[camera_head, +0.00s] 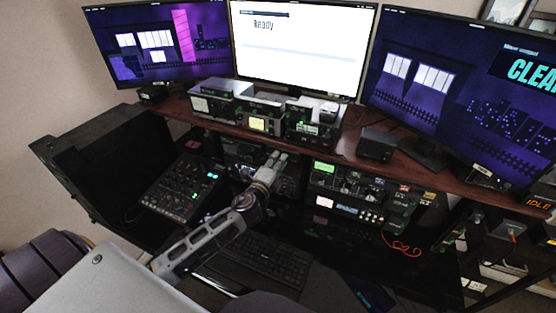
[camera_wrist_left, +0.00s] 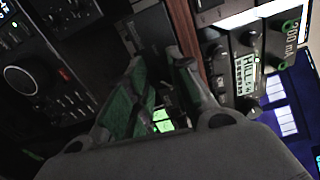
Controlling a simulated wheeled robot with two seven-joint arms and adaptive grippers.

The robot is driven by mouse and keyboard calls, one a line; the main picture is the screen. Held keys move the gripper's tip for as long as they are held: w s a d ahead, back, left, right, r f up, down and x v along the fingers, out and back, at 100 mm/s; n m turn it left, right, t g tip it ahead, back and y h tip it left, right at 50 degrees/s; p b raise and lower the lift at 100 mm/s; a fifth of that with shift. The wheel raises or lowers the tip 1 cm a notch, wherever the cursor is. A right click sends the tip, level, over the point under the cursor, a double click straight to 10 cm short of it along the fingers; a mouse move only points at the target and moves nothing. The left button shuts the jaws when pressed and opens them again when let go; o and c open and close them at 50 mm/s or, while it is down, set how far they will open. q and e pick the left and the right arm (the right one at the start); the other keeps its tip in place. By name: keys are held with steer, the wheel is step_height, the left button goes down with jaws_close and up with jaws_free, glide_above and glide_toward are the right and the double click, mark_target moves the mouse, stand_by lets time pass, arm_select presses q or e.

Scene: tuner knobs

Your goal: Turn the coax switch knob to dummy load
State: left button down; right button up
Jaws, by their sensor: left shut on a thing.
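My left gripper (camera_head: 275,160) reaches in from the lower left to the gear in the middle of the desk, just below the shelf edge. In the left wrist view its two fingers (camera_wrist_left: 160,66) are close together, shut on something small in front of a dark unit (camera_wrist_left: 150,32). That fits the coax switch knob, but the fingers hide the knob itself. Its pointer and the position labels cannot be read. My right gripper is in neither view.
A wooden shelf (camera_head: 330,150) with several small meters and boxes runs just above my left gripper. A radio (camera_head: 345,185) stands to its right and a mixer panel (camera_head: 182,187) to its left. A keyboard (camera_head: 262,262) lies below. Monitors (camera_head: 300,45) stand behind.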

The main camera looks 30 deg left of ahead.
arm_select(q)
steer(key=m+p, duration=0.1)
steer(key=m, duration=0.4)
steer(key=shift+p, duration=0.3)
steer(key=c, duration=1.2)
jaws_free()
steer(key=shift+c, duration=0.2)
steer(key=s, duration=1.2)
steer(key=shift+d, duration=0.3)
